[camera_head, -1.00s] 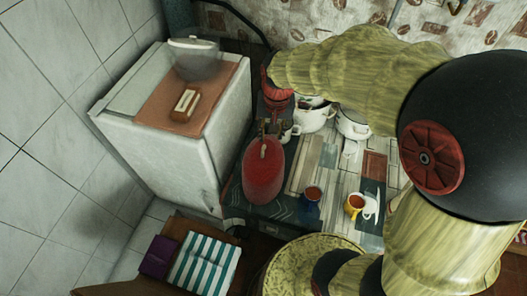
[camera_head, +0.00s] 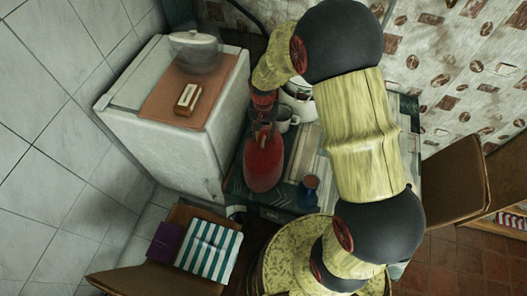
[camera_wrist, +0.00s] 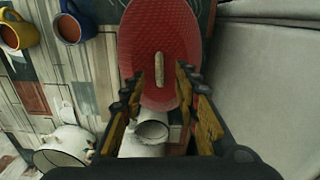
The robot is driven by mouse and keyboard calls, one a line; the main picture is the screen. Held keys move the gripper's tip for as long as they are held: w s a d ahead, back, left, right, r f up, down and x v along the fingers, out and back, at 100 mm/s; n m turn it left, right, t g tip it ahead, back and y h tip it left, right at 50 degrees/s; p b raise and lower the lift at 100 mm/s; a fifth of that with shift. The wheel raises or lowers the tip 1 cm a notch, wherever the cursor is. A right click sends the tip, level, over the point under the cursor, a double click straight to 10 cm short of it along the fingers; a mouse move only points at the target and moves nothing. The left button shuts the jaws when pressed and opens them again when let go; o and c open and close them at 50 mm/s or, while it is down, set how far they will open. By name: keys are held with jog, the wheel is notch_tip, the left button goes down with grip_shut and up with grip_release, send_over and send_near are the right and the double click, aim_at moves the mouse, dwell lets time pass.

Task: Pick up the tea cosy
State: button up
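The tea cosy (camera_head: 264,165) is a red, quilted-looking dome standing on the table beside the white cabinet. In the wrist view the tea cosy (camera_wrist: 140,35) fills the top middle, with a pale loop (camera_wrist: 159,67) on its top. My gripper (camera_wrist: 170,72) is open, its two fingers apart and empty, with the tips near the loop. In the head view my gripper (camera_head: 264,133) comes from the back and partly covers the cosy's far end.
A white mug (camera_wrist: 151,129) and a white pot (camera_wrist: 62,150) stand close by. A blue mug (camera_wrist: 71,25) and a yellow mug (camera_wrist: 17,34) stand left of the cosy. The white cabinet (camera_head: 165,135) rises beside it, with a butter dish (camera_head: 187,99) on top.

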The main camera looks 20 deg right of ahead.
notch_tip(320, 180, down, 2)
jog(key=shift+c, duration=0.4)
grip_shut()
dwell(0.6)
